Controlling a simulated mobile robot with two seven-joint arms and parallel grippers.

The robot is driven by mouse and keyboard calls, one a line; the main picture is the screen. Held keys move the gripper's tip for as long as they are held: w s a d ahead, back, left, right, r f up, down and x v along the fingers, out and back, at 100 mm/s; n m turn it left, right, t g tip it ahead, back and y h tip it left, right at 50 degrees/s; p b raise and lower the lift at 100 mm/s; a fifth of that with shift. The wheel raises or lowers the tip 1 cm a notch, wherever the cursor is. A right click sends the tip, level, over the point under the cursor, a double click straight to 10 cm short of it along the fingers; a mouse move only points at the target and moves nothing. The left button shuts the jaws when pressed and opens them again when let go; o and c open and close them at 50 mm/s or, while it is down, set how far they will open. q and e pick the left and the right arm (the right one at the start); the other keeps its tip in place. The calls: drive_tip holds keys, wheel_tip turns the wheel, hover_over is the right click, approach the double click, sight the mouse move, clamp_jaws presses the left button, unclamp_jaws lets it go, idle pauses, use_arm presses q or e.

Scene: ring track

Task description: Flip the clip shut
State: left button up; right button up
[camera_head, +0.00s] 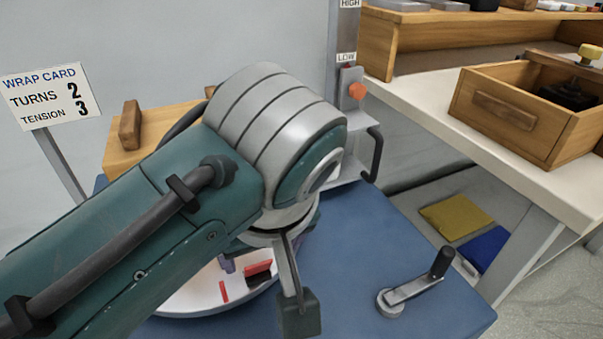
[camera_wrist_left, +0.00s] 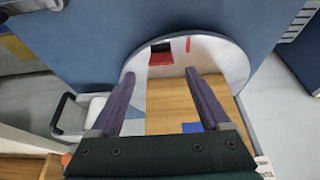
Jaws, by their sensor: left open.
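The clip (camera_head: 258,272) looks like a small red and dark piece on the white round plate (camera_head: 190,301). It also shows in the left wrist view as a red part with a dark top (camera_wrist_left: 160,54), close to the plate's rim. I cannot tell the exact angle of its flap. My left gripper (camera_wrist_left: 162,75) is open, its two purple fingers apart with nothing between them. The clip shows just beyond the fingertips in the wrist view.
A hand crank (camera_head: 412,290) stands on the blue table (camera_head: 350,235) at right. A post with an orange knob (camera_head: 357,91) and LOW/HIGH labels rises behind. A wrap card sign (camera_head: 45,95) reads turns 2, tension 3. A wooden drawer (camera_head: 510,112) sits on the right bench.

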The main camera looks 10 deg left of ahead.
sight(257, 273)
use_arm(q)
drive_tip(key=b+x, duration=0.4)
drive_tip(key=x, duration=0.5)
clamp_jaws()
drive_tip(key=shift+a+r, duration=0.1)
idle(0.3)
